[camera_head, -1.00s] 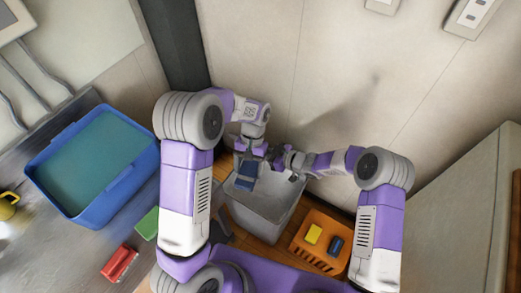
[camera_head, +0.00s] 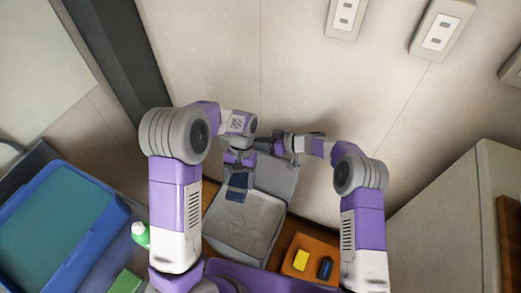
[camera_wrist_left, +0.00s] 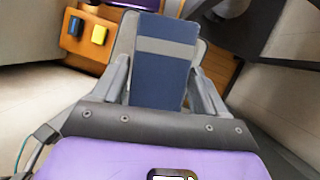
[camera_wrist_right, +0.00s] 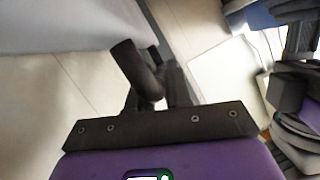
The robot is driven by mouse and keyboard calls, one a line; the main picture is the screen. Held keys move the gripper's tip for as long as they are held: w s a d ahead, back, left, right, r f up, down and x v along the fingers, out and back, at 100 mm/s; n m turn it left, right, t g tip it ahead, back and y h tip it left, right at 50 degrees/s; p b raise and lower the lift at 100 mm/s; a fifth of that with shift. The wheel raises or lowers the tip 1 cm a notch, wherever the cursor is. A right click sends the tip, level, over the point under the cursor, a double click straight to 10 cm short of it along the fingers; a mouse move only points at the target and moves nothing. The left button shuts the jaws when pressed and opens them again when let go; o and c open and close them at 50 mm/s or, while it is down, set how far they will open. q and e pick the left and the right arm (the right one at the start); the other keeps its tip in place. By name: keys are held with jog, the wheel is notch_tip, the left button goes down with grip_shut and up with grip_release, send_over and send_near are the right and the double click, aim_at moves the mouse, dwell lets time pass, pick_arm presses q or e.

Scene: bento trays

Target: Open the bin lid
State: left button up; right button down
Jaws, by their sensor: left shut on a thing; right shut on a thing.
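The grey bin (camera_head: 242,222) stands on the floor between my arms in the head view. Its lid (camera_head: 277,178) is tilted up at the back and the inside shows. My right gripper (camera_head: 288,147) is at the lid's upper edge and shut on it. The right wrist view shows its dark fingers beside a pale panel (camera_wrist_right: 75,25) that looks like the lid. My left gripper (camera_head: 240,171) is shut on a dark blue box (camera_head: 237,183) with a grey band, held over the bin; the box fills the space between the fingers in the left wrist view (camera_wrist_left: 160,75).
A blue tub (camera_head: 60,225) and a green-and-white bottle (camera_head: 140,233) are on the left counter. The wall is close behind the bin; a pale cabinet (camera_head: 455,225) stands at right.

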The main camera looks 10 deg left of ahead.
pick_arm(q)
jog(key=shift+w+d+f, duration=0.15)
jog(key=shift+f, duration=0.05)
pick_arm(e)
jog(key=shift+w+d+f, duration=0.15)
jog(key=shift+w, duration=0.35)
jog(key=c, duration=1.1)
grip_release()
pick_arm(q)
jog(key=shift+r+p, duration=0.6)
jog(key=shift+r, duration=0.15)
pick_arm(e)
jog(key=v, duration=1.2)
